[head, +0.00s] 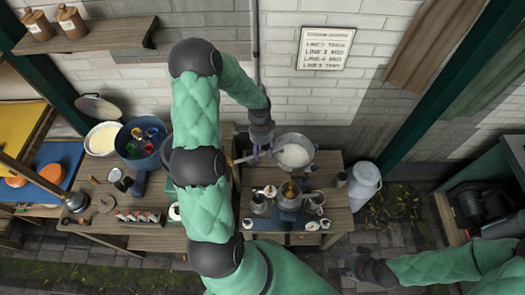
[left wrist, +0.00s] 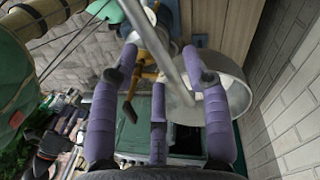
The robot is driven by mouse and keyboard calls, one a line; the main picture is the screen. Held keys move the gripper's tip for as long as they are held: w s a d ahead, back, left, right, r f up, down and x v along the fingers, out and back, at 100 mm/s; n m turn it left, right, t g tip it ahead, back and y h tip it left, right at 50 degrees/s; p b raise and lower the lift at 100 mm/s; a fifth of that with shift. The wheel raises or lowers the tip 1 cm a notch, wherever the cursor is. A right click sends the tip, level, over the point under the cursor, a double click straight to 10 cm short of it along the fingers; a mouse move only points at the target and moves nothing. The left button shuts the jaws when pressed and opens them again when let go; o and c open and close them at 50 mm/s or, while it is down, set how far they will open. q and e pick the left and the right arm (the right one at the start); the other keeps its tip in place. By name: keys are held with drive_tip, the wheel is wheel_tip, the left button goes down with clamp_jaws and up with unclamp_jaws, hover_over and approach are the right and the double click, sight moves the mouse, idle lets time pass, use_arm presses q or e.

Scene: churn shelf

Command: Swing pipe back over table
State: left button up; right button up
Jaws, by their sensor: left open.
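A thin grey pipe (head: 255,45) runs down the brick wall in the head view. A short pale stretch (head: 243,159) shows beside my left gripper (head: 262,150), but my arm hides how it joins the rest. In the left wrist view a grey tube (left wrist: 170,55) slants between the purple fingers of my left gripper (left wrist: 163,72). The fingers are spread and open; I cannot tell whether they touch the tube. The wooden table (head: 238,185) lies below. My right gripper (head: 358,265) hangs low at the right, clear of the pipe; its finger state is unclear.
A metal pot with white contents (head: 295,152) stands just right of my left gripper. A brass-and-steel device (head: 285,195) stands in front of it. A blue pot (head: 140,140) and small jars stand left. A milk can (head: 363,185) stands right of the table.

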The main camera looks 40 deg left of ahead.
use_arm(q)
drive_tip(key=shift+f, duration=0.3)
clamp_jaws()
drive_tip(key=shift+s+d, duration=0.1)
drive_tip(key=shift+d, duration=0.05)
